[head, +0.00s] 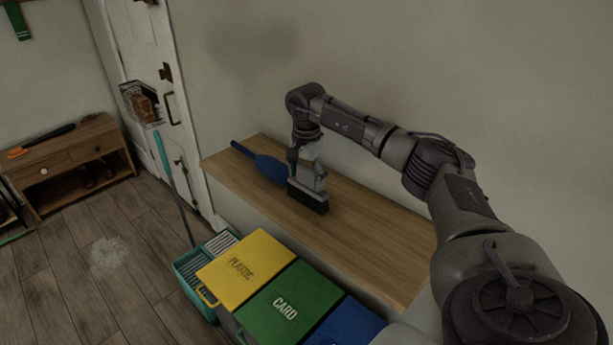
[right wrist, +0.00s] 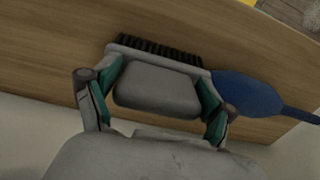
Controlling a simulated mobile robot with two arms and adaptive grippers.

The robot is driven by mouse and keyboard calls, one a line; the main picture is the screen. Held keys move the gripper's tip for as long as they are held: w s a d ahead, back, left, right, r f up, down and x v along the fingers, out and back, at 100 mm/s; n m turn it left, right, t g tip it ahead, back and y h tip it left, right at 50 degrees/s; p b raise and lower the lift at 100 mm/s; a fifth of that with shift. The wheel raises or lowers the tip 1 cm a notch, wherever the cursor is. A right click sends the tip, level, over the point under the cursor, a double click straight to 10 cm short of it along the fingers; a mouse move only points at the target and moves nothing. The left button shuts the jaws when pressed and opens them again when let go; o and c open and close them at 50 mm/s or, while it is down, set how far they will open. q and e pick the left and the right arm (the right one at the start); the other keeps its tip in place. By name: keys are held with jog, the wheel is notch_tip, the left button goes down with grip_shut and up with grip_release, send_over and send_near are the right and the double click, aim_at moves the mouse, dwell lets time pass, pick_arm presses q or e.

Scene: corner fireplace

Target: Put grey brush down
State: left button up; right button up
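The grey brush (head: 307,186) has a grey block body and dark bristles. It is upright at the wooden shelf top (head: 375,225), bristles down; whether they touch the wood I cannot tell. My right gripper (head: 307,170) is above it, with its fingers on both sides of the grey body. In the right wrist view the brush (right wrist: 158,88) sits between the two green-padded fingers, which appear to touch its sides. The bristles show at its far edge. My left gripper is not in view.
A blue brush or duster (head: 268,168) lies on the shelf just left of the grey brush; it also shows in the right wrist view (right wrist: 245,92). Yellow (head: 245,268), green (head: 290,303) and blue (head: 347,325) bin lids stand in front. The shelf's right part is bare.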

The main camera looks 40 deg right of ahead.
jog(key=shift+o, duration=0.8)
jog(key=shift+r, duration=0.1)
jog(key=shift+w+r, duration=0.1)
jog(key=shift+r, duration=0.15)
notch_tip(320, 180, up, 11)
jog(key=b, duration=0.3)
jog(key=shift+f, duration=0.2)
jog(key=shift+r, duration=0.5)
